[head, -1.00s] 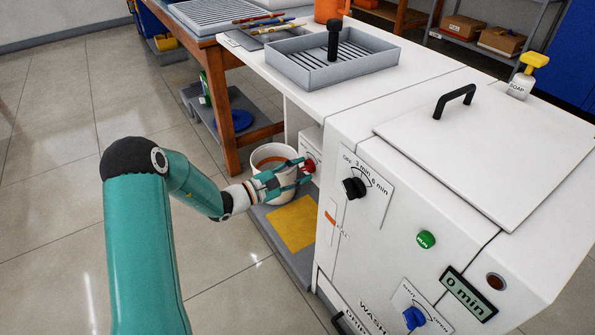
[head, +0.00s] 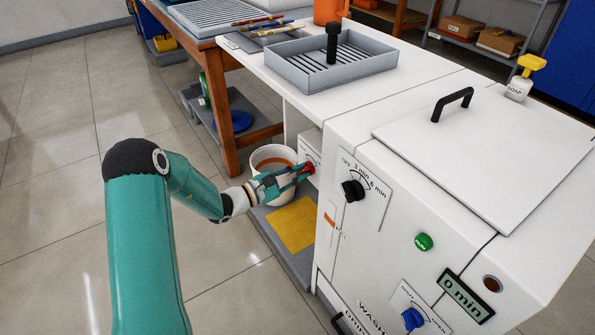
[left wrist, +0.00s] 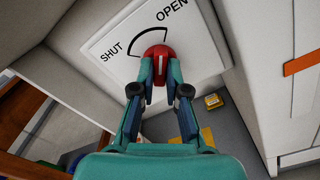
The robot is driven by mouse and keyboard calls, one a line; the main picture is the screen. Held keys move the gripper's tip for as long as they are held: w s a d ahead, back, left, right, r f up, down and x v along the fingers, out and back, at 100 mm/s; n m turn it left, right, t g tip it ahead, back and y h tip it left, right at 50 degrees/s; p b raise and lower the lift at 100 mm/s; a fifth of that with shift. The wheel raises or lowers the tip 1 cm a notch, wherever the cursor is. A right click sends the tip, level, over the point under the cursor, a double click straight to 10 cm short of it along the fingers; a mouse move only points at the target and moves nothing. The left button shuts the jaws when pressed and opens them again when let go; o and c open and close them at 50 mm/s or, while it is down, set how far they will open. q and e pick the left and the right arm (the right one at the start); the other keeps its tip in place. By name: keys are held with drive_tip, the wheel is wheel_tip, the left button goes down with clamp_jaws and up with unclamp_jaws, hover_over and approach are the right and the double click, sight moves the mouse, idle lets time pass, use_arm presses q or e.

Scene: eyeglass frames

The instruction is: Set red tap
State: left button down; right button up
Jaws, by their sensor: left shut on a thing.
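The red tap (left wrist: 157,55) is a round knob with a white mark, on a white plate (left wrist: 110,40) lettered SHUT and OPEN with an arc between. In the left wrist view its white mark points up, between the two words. In the head view the red tap (head: 309,168) sits on the side of the white machine, low beside the bucket. My left gripper (head: 302,170) is shut on it; the left wrist view shows the gripper's fingers (left wrist: 158,78) on both sides of the knob. My right gripper is not in view.
A white bucket (head: 267,160) stands just behind my left gripper. A yellow cloth or mat (head: 292,224) lies below on a grey base. The machine's front carries a black dial (head: 352,190), a green button (head: 424,242) and a blue knob (head: 412,318). The floor at left is clear.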

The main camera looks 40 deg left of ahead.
use_arm(q)
drive_tip(key=n+p, duration=0.2)
drive_tip(key=n, duration=0.2)
drive_tip(key=shift+r, duration=0.1)
drive_tip(key=n+p, duration=0.3)
drive_tip(key=n, duration=0.2)
drive_tip(key=shift+a, duration=0.1)
drive_tip(key=n+p, duration=0.2)
drive_tip(key=n, duration=0.1)
drive_tip(key=shift+n, duration=0.3)
drive_tip(key=shift+a+n+p, duration=0.15)
drive_tip(key=shift+n+p, duration=0.75)
drive_tip(key=shift+n, duration=1)
drive_tip(key=c, duration=1.2)
unclamp_jaws()
